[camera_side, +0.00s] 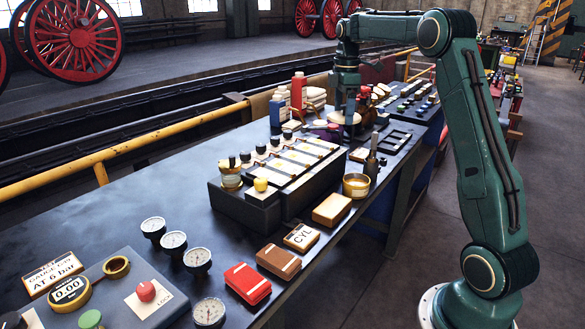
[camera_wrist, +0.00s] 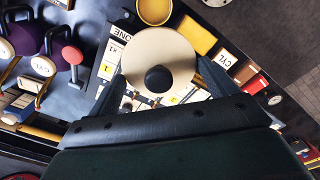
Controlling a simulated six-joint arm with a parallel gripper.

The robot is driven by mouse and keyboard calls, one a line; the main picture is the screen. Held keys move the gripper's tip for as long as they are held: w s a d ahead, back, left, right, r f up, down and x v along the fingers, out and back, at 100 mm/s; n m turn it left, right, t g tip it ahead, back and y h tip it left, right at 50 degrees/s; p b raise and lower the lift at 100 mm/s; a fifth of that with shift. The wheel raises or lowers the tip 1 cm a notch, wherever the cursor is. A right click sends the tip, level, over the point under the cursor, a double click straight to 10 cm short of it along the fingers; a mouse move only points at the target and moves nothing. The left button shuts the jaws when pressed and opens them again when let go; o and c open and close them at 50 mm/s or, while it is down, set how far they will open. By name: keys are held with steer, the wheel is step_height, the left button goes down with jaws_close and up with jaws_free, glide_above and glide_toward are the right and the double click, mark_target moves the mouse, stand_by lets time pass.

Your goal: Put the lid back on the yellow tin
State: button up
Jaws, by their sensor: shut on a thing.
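The yellow tin (camera_side: 356,186) stands open on the bench at the front edge of the work area, its golden inside showing. It also shows at the top of the wrist view (camera_wrist: 155,10). The lid is a round cream disc (camera_wrist: 158,52) with a black knob. My gripper (camera_wrist: 160,76) is shut on the lid, with a dark finger at either side of it. In the side view my gripper (camera_side: 348,112) is up and behind the tin, with the cream lid (camera_side: 343,118) below it. The lid is apart from the tin.
A dark brush holder (camera_side: 372,165) stands right beside the tin. A tan box (camera_side: 332,209) and a CYL box (camera_side: 301,237) lie in front. A long sorting tray (camera_side: 245,209) is at left. Red and blue bottles and stacked items stand behind.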

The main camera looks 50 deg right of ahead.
steer(key=s+d+m, duration=0.1)
steer(key=s+d, duration=0.3)
step_height(320, 180, down, 13)
steer(key=shift+a+f, duration=0.1)
steer(key=shift+f, duration=0.2)
steer(key=shift+f, duration=2.95)
steer(key=shift+f, duration=0.15)
stand_by(0.5)
steer(key=o, duration=0.8)
